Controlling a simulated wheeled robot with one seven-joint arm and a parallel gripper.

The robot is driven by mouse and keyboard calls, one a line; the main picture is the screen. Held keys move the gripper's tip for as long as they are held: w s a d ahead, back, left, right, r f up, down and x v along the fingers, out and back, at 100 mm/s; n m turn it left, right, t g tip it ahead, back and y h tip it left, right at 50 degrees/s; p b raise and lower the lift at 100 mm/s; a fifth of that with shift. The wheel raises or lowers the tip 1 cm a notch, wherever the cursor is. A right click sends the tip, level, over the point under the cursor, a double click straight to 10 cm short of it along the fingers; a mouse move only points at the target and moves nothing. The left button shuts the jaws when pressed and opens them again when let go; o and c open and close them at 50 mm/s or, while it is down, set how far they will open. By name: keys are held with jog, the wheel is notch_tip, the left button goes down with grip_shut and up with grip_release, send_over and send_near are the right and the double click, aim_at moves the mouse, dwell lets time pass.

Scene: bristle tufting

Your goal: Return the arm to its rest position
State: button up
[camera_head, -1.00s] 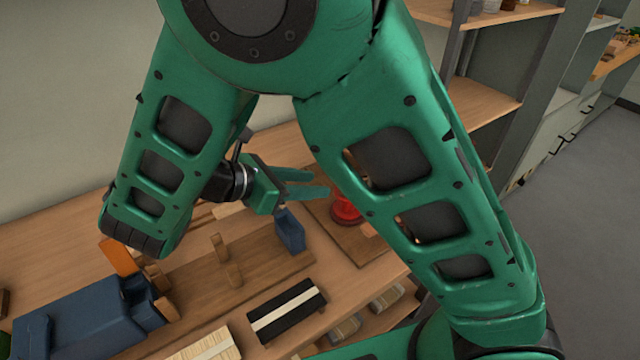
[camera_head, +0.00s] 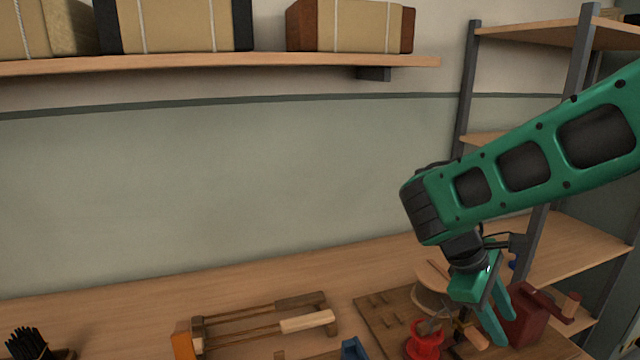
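My gripper (camera_head: 507,330) hangs from my green arm at the right of the head view, over the right end of the workbench. Its two green fingers point down, show a gap between them and hold nothing that I can see. A red round part (camera_head: 424,342) stands to its left on a brown wooden board (camera_head: 376,309). A dark red block (camera_head: 530,318) with a wooden handle is just right of and behind the fingers. I cannot tell whether the fingers touch it.
A wood-handled frame tool (camera_head: 305,322) and an orange block (camera_head: 186,338) lie on the bench (camera_head: 110,310). Black bristles (camera_head: 28,343) are at lower left. A wall shelf (camera_head: 240,60) with boxes is above; a shelving rack (camera_head: 590,250) stands right. The bench's back left is clear.

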jog(key=s+d+m+y, duration=0.3)
jog(key=s+m, duration=0.4)
jog(key=s, duration=0.1)
jog(key=s+d+m+t+y, duration=0.1)
jog(key=s+d+m+y, duration=0.2)
jog(key=s+m, duration=0.5)
jog(key=shift+s+d+r+y, duration=0.3)
jog(key=shift+s+d+r, duration=0.1)
jog(key=shift+d, duration=0.15)
jog(key=shift+w+f, duration=0.25)
jog(key=shift+w, duration=0.35)
